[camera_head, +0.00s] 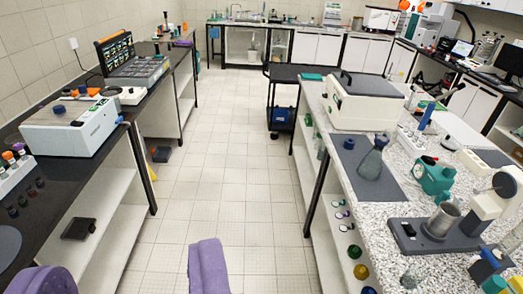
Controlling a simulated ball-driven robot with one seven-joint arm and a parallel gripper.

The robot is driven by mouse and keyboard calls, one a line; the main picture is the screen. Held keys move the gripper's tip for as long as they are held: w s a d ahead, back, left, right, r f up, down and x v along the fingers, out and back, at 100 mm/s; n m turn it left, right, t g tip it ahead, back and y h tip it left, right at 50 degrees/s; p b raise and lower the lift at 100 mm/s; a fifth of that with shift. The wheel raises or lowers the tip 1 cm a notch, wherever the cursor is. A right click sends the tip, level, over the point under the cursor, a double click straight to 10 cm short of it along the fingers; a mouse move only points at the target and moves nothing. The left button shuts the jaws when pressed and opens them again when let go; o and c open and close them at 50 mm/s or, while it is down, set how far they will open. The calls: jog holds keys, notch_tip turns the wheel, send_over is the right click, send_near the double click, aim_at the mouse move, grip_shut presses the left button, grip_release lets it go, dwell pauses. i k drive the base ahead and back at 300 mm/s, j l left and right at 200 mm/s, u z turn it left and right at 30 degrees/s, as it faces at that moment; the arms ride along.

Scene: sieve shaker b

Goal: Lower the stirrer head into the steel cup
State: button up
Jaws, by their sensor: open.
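The stirrer (490,205) stands on the speckled counter at the lower right. Its pale head (497,203) is raised beside the steel cup, with a dark round end at the top. The steel cup (441,219) stands upright on the stirrer's dark base (408,237), and the head is apart from it. Two purple fingers of my gripper (125,277) show at the bottom edge, wide apart with nothing between them. My gripper is over the aisle, far left of the stirrer.
A glass flask (372,160) on a dark mat, a teal device (433,178) and a large white machine (365,100) share the right counter. Blue and yellow items (490,265) stand in front of the stirrer. The tiled aisle (220,170) is clear between this and the left bench.

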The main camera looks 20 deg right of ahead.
aim_at(505, 194)
jog(key=i+z, duration=0.1)
jog(key=i, duration=0.45)
jog(key=i+z, duration=0.15)
jog(key=i, duration=0.45)
jog(key=i+j+z, duration=0.1)
jog(key=i, duration=0.45)
jog(key=i+z, duration=0.25)
jog(key=z, duration=0.15)
jog(key=i+z, duration=0.55)
jog(key=z, duration=0.2)
jog(key=i+j+z, duration=0.15)
jog(key=z, duration=0.25)
jog(key=i+l+z, duration=0.1)
jog(key=i+z, duration=0.65)
